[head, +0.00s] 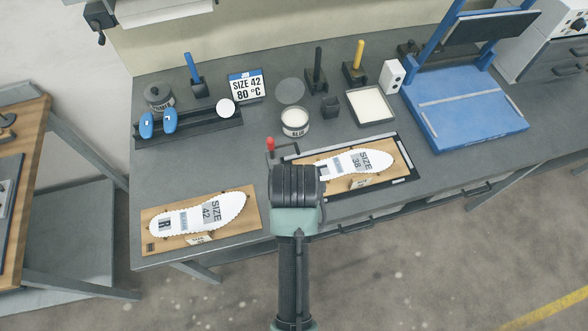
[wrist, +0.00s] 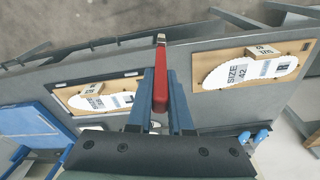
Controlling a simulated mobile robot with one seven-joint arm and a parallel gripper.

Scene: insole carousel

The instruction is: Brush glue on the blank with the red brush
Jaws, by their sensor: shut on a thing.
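My gripper (wrist: 160,92) is shut on the red brush (wrist: 160,80); its blue fingers clasp the red handle in the wrist view. In the head view only the red handle's end (head: 270,144) shows above my arm, which hides the fingers. An open glue pot (head: 295,122) stands just behind the brush. A white size 42 blank (head: 197,214) lies on a wooden board (head: 254,220) at front left; it also shows at right in the wrist view (wrist: 250,72). Another white blank (head: 355,162) lies on a board in a black frame to the right, partly behind my arm.
Blue (head: 194,70), black (head: 318,65) and yellow (head: 358,55) brushes stand in holders at the back. A sign (head: 246,86) reads SIZE 42, 80 °C. A pale-filled tray (head: 370,106) and blue press (head: 465,115) are at right. Grey table is clear between the two boards.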

